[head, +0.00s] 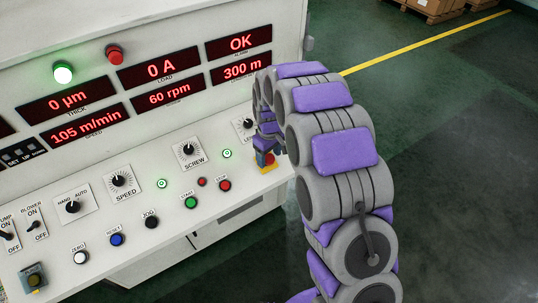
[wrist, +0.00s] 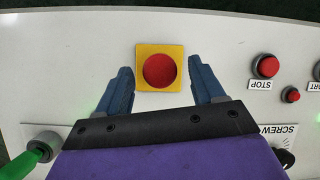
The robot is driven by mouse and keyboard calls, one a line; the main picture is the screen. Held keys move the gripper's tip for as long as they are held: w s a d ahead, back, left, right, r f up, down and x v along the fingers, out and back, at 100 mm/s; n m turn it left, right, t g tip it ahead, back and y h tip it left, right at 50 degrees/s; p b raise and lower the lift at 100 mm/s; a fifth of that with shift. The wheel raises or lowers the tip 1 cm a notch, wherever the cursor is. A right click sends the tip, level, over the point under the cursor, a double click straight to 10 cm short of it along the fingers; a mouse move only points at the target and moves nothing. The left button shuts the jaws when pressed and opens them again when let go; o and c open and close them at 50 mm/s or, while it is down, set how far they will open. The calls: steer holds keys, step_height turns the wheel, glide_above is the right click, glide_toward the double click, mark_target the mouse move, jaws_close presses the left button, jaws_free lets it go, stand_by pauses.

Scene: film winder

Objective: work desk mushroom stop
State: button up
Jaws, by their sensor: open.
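The mushroom stop (wrist: 159,70) is a round red button on a yellow square plate, near the desk's edge. In the wrist view it sits between and just beyond the tips of my gripper (wrist: 162,80), whose two blue fingers are open and empty. In the head view the mushroom stop (head: 265,160) shows at the right end of the desk, partly hidden by my arm. The work desk (head: 125,190) is a white sloped panel.
The red STOP button (wrist: 267,65) and SCREW knob (wrist: 284,158) lie right of my gripper in the wrist view. A green-handled lever (wrist: 35,155) stands at lower left. Red displays (head: 165,68) line the upright panel.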

mark_target(270, 156)
step_height(270, 156, up, 17)
steer(key=shift+w+f+p, duration=0.15)
steer(key=shift+w+p, duration=0.05)
steer(key=shift+p, duration=0.15)
stand_by(0.6)
steer(key=s+d+r+m+b, duration=0.2)
steer(key=s+d+m, duration=0.1)
steer(key=s+d, duration=0.55)
steer(key=s+d+f+m+b, duration=0.1)
steer(key=s+d+f+m, duration=0.1)
steer(key=s, duration=0.8)
steer(key=s+d+f+m+g+b, duration=0.1)
steer(key=s+d+f+m+b, duration=0.1)
steer(key=s, duration=0.9)
steer(key=s+d+f+m+b, duration=0.2)
steer(key=s+d+f, duration=0.1)
steer(key=s, duration=0.7)
steer(key=shift+s+d+g, duration=0.25)
steer(key=shift+d+g, duration=0.05)
